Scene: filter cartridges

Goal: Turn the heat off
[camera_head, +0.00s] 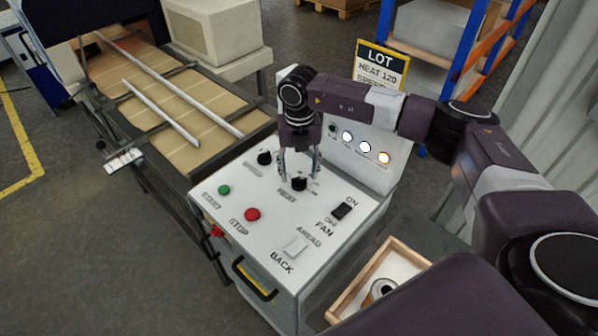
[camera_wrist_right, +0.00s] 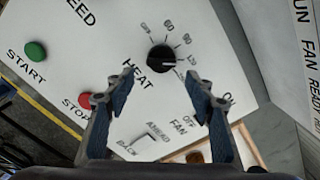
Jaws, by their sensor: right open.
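The black HEAT knob (camera_head: 299,183) is on the white sloped control panel (camera_head: 262,236). In the right wrist view the HEAT knob (camera_wrist_right: 161,58) has a white mark pointing right, towards the higher end of its printed scale. Contact cannot be told. My left gripper is out of view.
Near the knob are the SPEED knob (camera_head: 264,158), green START button (camera_head: 224,190), red STOP button (camera_head: 252,214), FAN switch (camera_head: 342,211) and AHEAD/BACK switch (camera_head: 296,246). Lit lamps (camera_head: 365,147) line the upright panel behind. A wooden tray (camera_head: 340,306) stands right of the panel.

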